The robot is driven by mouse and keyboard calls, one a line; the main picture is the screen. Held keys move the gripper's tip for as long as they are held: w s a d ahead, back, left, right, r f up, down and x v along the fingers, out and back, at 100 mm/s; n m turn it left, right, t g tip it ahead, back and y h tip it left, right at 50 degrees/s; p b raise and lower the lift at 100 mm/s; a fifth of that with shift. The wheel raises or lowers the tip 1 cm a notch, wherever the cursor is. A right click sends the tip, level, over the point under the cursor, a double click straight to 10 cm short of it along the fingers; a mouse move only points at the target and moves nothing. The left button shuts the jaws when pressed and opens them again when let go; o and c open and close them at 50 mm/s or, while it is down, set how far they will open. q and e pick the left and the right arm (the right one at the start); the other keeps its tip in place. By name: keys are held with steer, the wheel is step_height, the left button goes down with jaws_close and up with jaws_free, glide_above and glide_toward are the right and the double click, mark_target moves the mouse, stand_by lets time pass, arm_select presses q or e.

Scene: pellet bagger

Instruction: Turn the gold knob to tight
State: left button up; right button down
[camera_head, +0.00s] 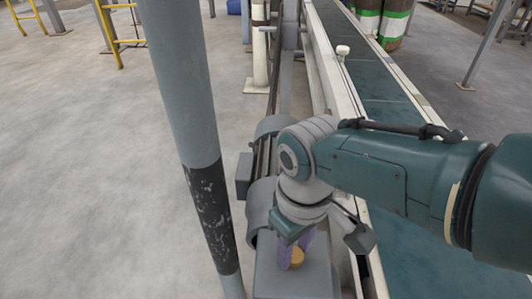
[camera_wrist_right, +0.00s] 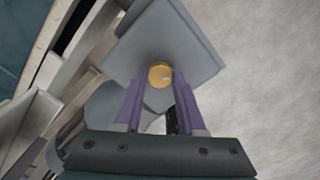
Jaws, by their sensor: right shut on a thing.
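The gold knob (camera_wrist_right: 160,75) is a small round knob on the face of a grey box (camera_wrist_right: 192,46) in the right wrist view. In the head view the knob (camera_head: 297,257) shows at the bottom, on top of the grey box (camera_head: 290,283). My right gripper (camera_wrist_right: 160,82) has purple fingers, one on each side of the knob, shut on it. In the head view the right gripper (camera_head: 293,250) points down at the knob, and its fingers hide part of it. Any tight mark is not visible. My left gripper is not in view.
A conveyor with a dark green belt (camera_head: 376,82) runs along the right of the box. A grey post with a black band (camera_head: 190,100) stands close on the left. Grey motor-like cylinders (camera_head: 262,205) sit just behind the box. Open floor (camera_head: 80,190) lies farther left.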

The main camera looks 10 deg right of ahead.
mark_target(294, 255)
steer(key=m, duration=0.5)
steer(key=shift+m, duration=1.7)
steer(key=c, duration=0.5)
jaws_free()
steer(key=shift+r+p, duration=0.1)
steer(key=shift+p, duration=0.2)
step_height(294, 255, up, 10)
steer(key=p, duration=0.9)
